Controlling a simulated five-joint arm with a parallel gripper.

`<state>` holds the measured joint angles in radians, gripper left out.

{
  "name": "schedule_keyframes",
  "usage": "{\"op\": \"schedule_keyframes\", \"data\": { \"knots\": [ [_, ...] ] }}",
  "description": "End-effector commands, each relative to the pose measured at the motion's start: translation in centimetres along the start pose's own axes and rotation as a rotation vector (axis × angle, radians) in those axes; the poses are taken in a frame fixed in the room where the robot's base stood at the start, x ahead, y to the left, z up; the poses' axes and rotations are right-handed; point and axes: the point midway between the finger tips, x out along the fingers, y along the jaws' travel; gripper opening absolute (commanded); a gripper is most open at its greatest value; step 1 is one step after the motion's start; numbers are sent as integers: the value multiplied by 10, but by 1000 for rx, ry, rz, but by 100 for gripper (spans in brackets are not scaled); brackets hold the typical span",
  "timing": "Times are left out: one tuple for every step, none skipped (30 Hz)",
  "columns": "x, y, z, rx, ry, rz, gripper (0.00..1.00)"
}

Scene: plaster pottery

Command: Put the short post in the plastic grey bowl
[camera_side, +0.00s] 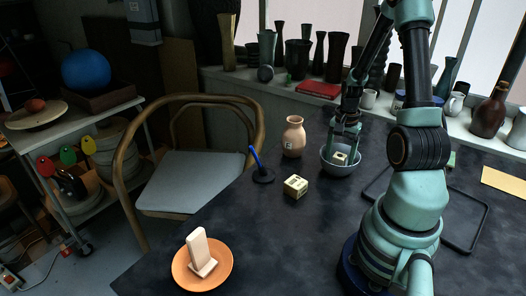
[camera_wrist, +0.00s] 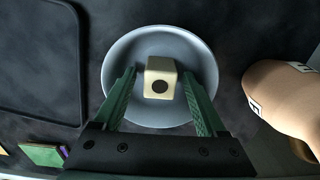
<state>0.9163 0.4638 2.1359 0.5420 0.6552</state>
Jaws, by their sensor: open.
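The plastic grey bowl (camera_side: 341,169) stands on the dark table below my gripper (camera_side: 346,148). It also shows in the wrist view (camera_wrist: 160,38). A short cream post (camera_side: 340,158) with a square top is inside the bowl. In the wrist view the post (camera_wrist: 160,78) shows a dark round spot on its end. My gripper (camera_wrist: 159,76) is open, with one green finger on each side of the post. Gaps show between the fingers and the post. The fingertips reach down into the bowl.
A tan vase (camera_side: 293,137) stands left of the bowl. A small marked cube (camera_side: 295,187) and a blue pen in a dark holder (camera_side: 262,176) are nearer. An orange plate (camera_side: 182,274) holds an upright cream piece (camera_side: 198,250). A dark tray frame (camera_side: 474,228) lies right.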

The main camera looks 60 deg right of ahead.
Motion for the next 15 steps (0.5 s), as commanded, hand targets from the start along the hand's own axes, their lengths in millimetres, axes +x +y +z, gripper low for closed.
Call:
{"op": "schedule_keyframes", "data": {
  "knots": [
    [-2,0,0,0,1,-1,74],
    [-3,0,0,0,2,-1,74],
    [-6,0,-1,0,3,-2,74],
    [-9,-1,-1,0,3,-2,74],
    [-13,-1,-1,0,3,-3,74],
    [-18,-1,-1,0,4,-3,74],
    [-23,-1,-1,0,5,-4,74],
    [-28,-1,-1,0,5,-4,74],
    [-36,-1,-1,0,6,-4,74],
    [-42,-1,-1,0,6,-5,74],
    [-48,-1,-1,0,6,-5,74],
    [-56,-1,-1,0,6,-5,74],
    [-63,-1,-1,0,7,-5,74],
    [-69,-1,-1,0,7,-5,74],
    [-77,-1,-1,0,6,-4,74]
  ]
}}
